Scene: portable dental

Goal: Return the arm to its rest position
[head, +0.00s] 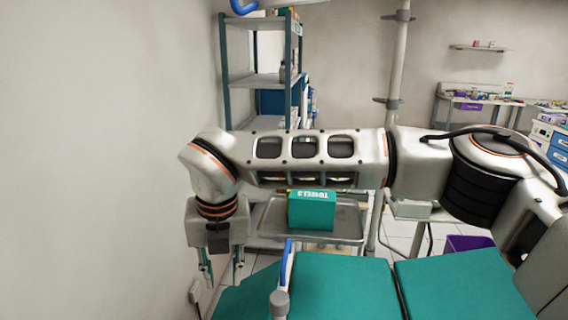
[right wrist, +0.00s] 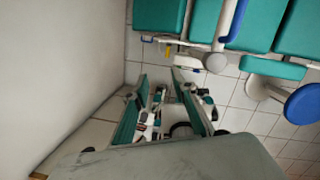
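My right arm reaches in from the right side of the head view and stretches across to the left. Its gripper (head: 221,272) hangs down at the far left, beside the white wall, with its two fingers apart. The right wrist view also shows this gripper (right wrist: 164,80), with floor between its fingers and nothing held. My left arm and gripper are not in view.
A teal dental chair (head: 345,285) with a blue armrest (head: 287,262) lies close right of the gripper. Behind my arm are a metal tray (head: 348,226) with a teal towel box (head: 311,211), a pole (head: 398,60) and a shelf rack (head: 255,80). The wall (head: 90,160) is left.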

